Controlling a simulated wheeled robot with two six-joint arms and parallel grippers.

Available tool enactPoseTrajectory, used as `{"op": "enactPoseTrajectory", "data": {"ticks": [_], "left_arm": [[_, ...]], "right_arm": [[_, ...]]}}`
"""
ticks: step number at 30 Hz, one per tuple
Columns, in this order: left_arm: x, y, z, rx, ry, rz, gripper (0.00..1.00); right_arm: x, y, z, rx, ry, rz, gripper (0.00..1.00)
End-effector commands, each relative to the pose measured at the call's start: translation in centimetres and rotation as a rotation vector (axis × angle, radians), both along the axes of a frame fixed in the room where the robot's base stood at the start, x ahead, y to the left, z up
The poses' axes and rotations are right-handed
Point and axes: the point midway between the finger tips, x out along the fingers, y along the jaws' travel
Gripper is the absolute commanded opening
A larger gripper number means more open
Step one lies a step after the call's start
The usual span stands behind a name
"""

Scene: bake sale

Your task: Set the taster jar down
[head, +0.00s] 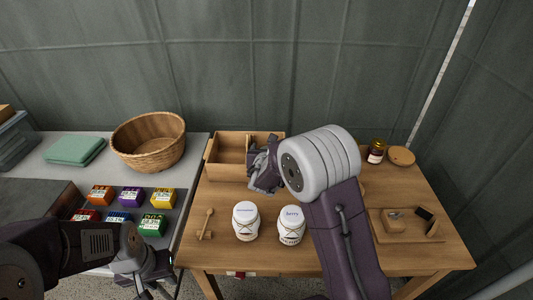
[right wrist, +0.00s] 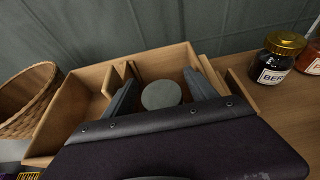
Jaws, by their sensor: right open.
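A wooden divided box (head: 228,170) stands at the back left of the wooden table. My right gripper (head: 264,172) is over its right part, with the arm hiding much of that area. In the right wrist view, the open fingers (right wrist: 160,92) stand on either side of a round grey-green top (right wrist: 161,95). This may be the taster jar; its body is hidden, and I cannot tell whether the fingers touch it. The box (right wrist: 88,92) surrounds it. My left gripper (head: 150,272) is low at the left, by the grey table's front edge; its jaws are unclear.
Two white-topped jars (head: 245,220) (head: 291,225) and a wooden spoon (head: 207,224) are at the front. A dark jar with a gold lid (right wrist: 284,60) stands right of the box. A wooden tray (head: 385,234) lies front right. A wicker basket (head: 150,140) is on the grey table.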

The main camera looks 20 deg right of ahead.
Motion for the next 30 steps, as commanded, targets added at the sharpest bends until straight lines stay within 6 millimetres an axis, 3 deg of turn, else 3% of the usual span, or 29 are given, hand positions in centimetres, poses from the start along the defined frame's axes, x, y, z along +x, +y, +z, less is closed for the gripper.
{"op": "enactPoseTrajectory", "data": {"ticks": [9, 15, 30], "left_arm": [[0.0, 0.0, 0.6, 0.000, 0.000, 0.000, 0.36], [0.0, 0.0, 0.9, 0.000, 0.000, 0.000, 0.36], [0.0, 0.0, 1.0, 0.000, 0.000, 0.000, 0.36]], "right_arm": [[-6.0, 1.8, 2.8, 0.001, -0.002, 0.004, 0.66], [-8.9, 2.6, 3.9, -0.001, -0.002, 0.002, 0.66], [-9.8, 2.8, 4.1, 0.000, 0.000, -0.001, 0.66]]}}
